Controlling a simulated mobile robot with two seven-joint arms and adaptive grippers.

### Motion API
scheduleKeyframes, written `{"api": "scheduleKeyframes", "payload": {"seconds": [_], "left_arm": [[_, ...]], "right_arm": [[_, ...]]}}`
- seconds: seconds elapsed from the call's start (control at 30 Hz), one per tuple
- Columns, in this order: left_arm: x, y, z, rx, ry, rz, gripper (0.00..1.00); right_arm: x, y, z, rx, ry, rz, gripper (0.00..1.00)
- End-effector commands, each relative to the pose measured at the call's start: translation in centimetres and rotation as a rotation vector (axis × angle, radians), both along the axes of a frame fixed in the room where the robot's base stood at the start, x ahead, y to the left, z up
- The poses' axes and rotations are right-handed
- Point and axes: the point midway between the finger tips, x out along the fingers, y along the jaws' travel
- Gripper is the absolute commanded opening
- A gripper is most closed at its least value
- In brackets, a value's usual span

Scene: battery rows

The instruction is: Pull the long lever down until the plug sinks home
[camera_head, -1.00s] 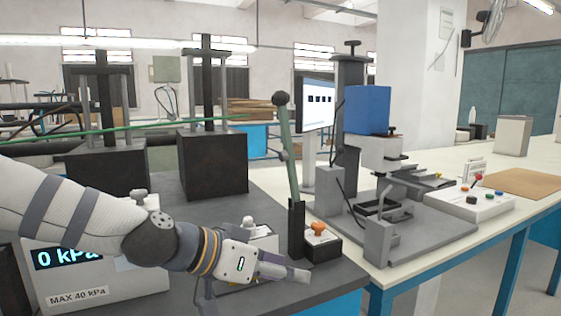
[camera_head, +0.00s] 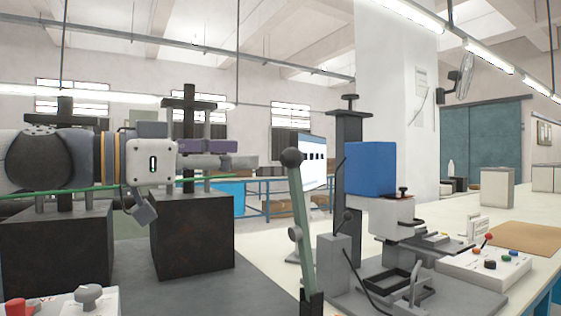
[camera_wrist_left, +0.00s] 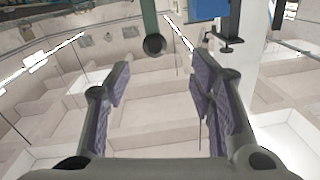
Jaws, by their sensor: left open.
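The long lever (camera_head: 295,205) is a green bar with a dark ball knob (camera_head: 291,157) on top, standing nearly upright in a black bracket (camera_head: 312,301). My left gripper (camera_head: 218,153) is open and empty, at about the knob's height and to its left, apart from it. In the left wrist view the picture is upside down; the lever (camera_wrist_left: 149,16) hangs from the top edge with its knob (camera_wrist_left: 154,44) just beyond the open purple-padded fingers (camera_wrist_left: 158,82). I cannot make out the plug. My right gripper is out of view.
A press with a blue block (camera_head: 370,168) stands right of the lever, with a control box (camera_head: 486,265) beyond it. Two dark blocks with posts, one of them here (camera_head: 193,235), stand below and behind my left arm. Red and grey knobs (camera_head: 88,295) sit at the lower left.

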Motion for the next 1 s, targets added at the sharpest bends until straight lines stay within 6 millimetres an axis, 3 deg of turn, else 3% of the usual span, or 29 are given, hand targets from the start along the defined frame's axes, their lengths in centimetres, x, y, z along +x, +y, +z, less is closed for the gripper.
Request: {"api": "scheduleKeyframes", "payload": {"seconds": [0.2, 0.4, 0.77, 0.87, 1.0], "left_arm": [[3.7, -4.5, -0.6, 0.003, 0.009, -0.003, 0.5], [6.1, -7.4, -0.2, 0.002, 0.004, 0.0, 0.5], [6.8, -8.2, -0.2, 0.002, 0.003, -0.001, 0.5], [6.8, -8.2, -0.2, 0.001, 0.004, -0.001, 0.32], [6.8, -8.2, -0.2, 0.001, 0.004, -0.001, 0.0]], "right_arm": [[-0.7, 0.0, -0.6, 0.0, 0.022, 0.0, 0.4], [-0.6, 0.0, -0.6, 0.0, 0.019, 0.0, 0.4], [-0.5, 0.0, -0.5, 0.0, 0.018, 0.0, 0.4], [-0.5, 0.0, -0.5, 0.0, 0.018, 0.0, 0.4], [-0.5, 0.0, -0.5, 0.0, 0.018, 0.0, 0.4]]}}
